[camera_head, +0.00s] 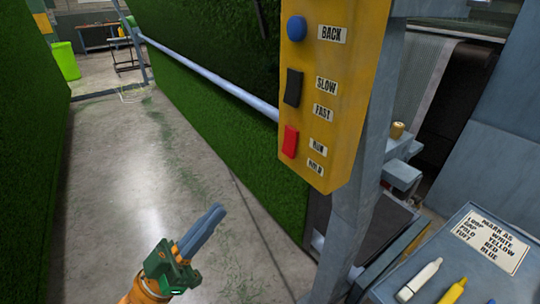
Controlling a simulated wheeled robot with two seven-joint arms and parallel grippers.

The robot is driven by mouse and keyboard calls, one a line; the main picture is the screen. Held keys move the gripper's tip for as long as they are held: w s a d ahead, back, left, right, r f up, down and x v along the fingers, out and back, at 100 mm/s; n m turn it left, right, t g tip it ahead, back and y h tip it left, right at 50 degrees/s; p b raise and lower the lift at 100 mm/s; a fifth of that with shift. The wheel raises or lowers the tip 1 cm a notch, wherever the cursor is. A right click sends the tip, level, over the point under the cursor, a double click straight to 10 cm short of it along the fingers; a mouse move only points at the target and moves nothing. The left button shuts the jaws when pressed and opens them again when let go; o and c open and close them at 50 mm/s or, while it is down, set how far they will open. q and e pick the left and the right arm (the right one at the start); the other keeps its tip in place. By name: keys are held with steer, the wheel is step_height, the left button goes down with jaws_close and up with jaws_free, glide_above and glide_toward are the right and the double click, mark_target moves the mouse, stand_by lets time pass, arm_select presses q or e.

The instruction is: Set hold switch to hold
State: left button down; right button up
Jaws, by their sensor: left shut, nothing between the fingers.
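The hold switch is a red rocker (290,142) low on a yellow control box (340,105), beside the labels RUN and HOLD. Which side of the rocker is pressed in is too small to tell. My left gripper (217,214) is in the lower middle of the view, below and left of the box. Its blue-grey fingers lie together with nothing between them, pointing up and right. It is apart from the switch. My right gripper is not in view.
The box also carries a blue button (296,29) and a black rocker (293,87). A grey post (362,190) stands behind it. A tray with markers (418,280) is at lower right. Green turf (215,120) and a blue rail (205,73) lie left. Concrete floor (120,180) is clear.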

mark_target(288, 146)
arm_select(q)
steer(key=p+x, duration=0.1)
steer(key=x, duration=0.3)
steer(key=f+p+x, duration=0.1)
steer(key=p+x, duration=0.1)
steer(key=x, duration=0.2)
steer(key=w+d+p+x, duration=0.1)
steer(key=p+x, duration=0.1)
steer(key=x, duration=0.2)
steer(key=shift+f, duration=0.25)
steer(key=shift+w+d+f, duration=0.2)
steer(key=shift+w+d, duration=0.2)
steer(key=shift+d, duration=0.15)
steer(key=shift+s, duration=0.1)
